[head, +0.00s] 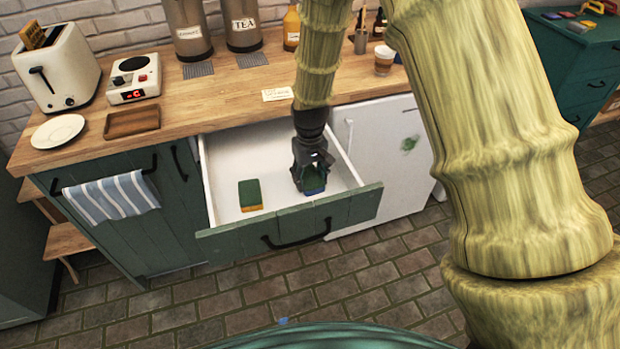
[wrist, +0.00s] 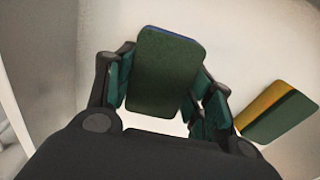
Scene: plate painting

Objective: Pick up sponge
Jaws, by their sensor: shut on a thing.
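My gripper (head: 312,180) is inside the open drawer (head: 210,200), on its right side. It is shut on a sponge with a green top and a blue layer below (head: 314,187). In the wrist view this blue-edged sponge (wrist: 165,70) sits between the two fingers of my gripper (wrist: 160,90). Whether it touches the drawer floor is hard to tell. A second sponge, green and yellow (head: 250,195), lies on the drawer floor to the left. It also shows in the wrist view at the right (wrist: 276,111), apart from my gripper.
The drawer's front panel (head: 345,212) and side walls surround my gripper. The wooden counter (head: 225,98) above holds a toaster (head: 55,70), a scale-like device (head: 133,78), a wooden tray (head: 132,121) and canisters. A striped towel (head: 110,196) hangs left of the drawer.

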